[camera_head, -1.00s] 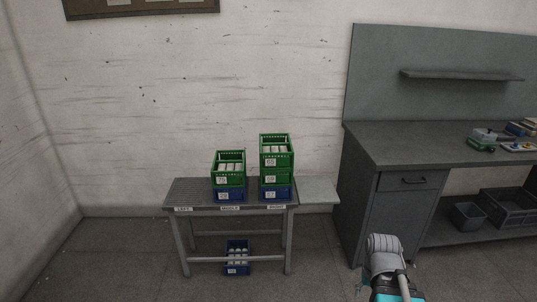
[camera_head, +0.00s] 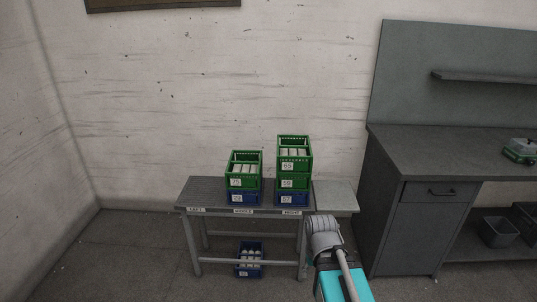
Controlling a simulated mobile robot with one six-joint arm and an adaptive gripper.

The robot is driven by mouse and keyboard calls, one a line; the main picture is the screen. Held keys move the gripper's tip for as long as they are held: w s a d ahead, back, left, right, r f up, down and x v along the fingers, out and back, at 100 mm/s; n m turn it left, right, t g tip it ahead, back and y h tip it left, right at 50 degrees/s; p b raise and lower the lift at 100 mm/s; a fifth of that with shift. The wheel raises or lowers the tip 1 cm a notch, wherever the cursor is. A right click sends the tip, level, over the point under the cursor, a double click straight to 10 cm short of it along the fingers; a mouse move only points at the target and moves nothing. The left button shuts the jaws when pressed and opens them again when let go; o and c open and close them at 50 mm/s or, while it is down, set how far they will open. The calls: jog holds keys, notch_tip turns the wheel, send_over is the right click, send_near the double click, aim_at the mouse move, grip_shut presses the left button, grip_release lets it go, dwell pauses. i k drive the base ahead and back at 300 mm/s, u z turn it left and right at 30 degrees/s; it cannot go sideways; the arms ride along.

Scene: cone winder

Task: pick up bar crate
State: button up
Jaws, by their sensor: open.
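Several crates stand on and under a small grey table (camera_head: 203,191). At the table's middle label, a green crate (camera_head: 244,181) with pale pieces inside sits on a blue crate (camera_head: 243,198). At the right label, an upper green crate (camera_head: 294,164) with pale pieces sits on another green crate (camera_head: 301,182), above a blue crate (camera_head: 299,198). Another blue crate (camera_head: 249,270) with pale pieces is on the floor under the table. I cannot tell which is the bar crate. My arm shows at lower right, in front of the table's right end; my gripper's fingers are not visible.
The table's left spot is bare. A light side surface (camera_head: 336,194) adjoins its right end. A grey workbench (camera_head: 436,150) stands on the right, with a green item (camera_head: 520,150) on top and a grey bin (camera_head: 500,232) below. Floor at left is clear.

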aim_at(293, 160)
jog(key=u, duration=0.3)
jog(key=i, duration=1.3)
jog(key=z, duration=0.5)
